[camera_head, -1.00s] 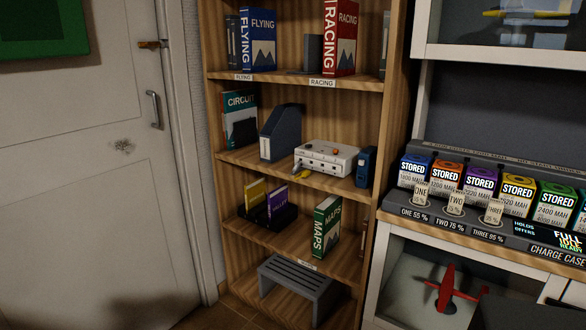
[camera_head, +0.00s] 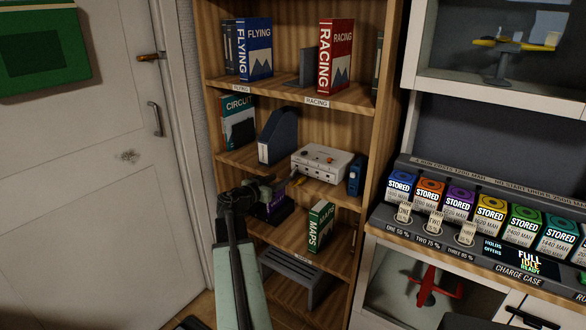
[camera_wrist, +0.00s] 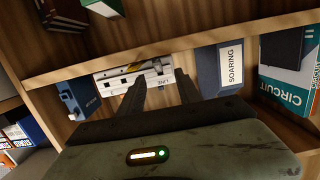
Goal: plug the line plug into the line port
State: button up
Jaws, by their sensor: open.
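A white box (camera_head: 322,162) with sockets along its front stands on the middle shelf; I take the line port to be among them. In the wrist view the box (camera_wrist: 108,78) appears upside down, with a "LINE" label near the fingers. A small yellow plug (camera_head: 298,181) lies on the shelf at the box's front left. It also shows in the wrist view (camera_wrist: 133,68). My gripper (camera_wrist: 160,77) is open and empty, its fingers pointing at the box front. I cannot tell the exact gap between the fingers and the plug. The arm hides part of the shelf below.
A dark file holder (camera_head: 281,137) stands left of the box and a blue case (camera_head: 356,175) to its right. The shelf above holds books (camera_head: 335,57). A green MAPS book (camera_head: 320,226) stands on the shelf below. A charge case (camera_head: 400,228) stands at right.

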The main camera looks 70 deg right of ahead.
aim_at(291, 175)
jog(key=x, duration=0.4)
jog(key=b+x, duration=0.1)
jog(key=x, duration=0.2)
jog(key=shift+s+d+f, duration=0.25)
jog(key=shift+d+f, duration=0.05)
grip_shut()
